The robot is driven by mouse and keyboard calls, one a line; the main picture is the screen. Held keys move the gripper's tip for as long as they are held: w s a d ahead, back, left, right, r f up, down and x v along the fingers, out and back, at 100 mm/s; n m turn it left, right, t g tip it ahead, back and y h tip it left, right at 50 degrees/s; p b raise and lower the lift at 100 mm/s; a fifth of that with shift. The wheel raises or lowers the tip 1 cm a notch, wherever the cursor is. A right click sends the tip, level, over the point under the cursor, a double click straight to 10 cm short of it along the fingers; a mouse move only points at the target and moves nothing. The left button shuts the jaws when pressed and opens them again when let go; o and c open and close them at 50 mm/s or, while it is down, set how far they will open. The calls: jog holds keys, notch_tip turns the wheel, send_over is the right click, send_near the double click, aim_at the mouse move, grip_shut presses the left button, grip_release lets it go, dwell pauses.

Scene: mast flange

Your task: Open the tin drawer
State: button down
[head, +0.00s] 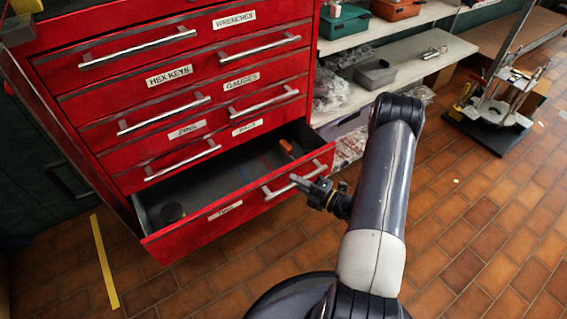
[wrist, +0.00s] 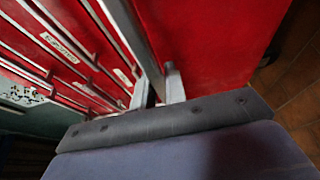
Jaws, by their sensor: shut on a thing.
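The bottom drawer (head: 240,212) of a red tool cabinet (head: 120,95) stands pulled out, and its inside shows. Its front label (head: 225,210) is too small to read surely. A dark round thing (head: 173,212) lies inside at the left, and an orange-ended thing (head: 287,149) at the back right. My gripper (head: 296,180) is at the bar handle (head: 277,190) on this drawer's front and is shut on it. In the wrist view my gripper's fingers (wrist: 160,92) are beside the metal bar (wrist: 132,35), close to the red front.
Shut drawers with bar handles, labelled hex keys, wrenches and gauges, sit above. Shelves (head: 400,58) with bins stand to the right. A metal stand (head: 490,105) is on the far right floor. A yellow strip (head: 104,260) marks the tiled floor at left. Floor before the drawer is clear.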

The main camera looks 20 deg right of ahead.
jog(key=s+d+p, duration=0.1)
jog(key=s+d, duration=0.3)
jog(key=s, duration=0.8)
jog(key=shift+s, duration=0.4)
jog(key=shift+d, duration=0.1)
jog(key=c, duration=1.4)
grip_release()
jog(key=shift+c, duration=0.2)
jog(key=p+v, duration=0.2)
jog(key=v, duration=0.8)
jog(key=shift+s+d, duration=0.2)
jog(key=shift+s, duration=0.1)
jog(key=b+x, duration=0.2)
jog(key=x, duration=0.9)
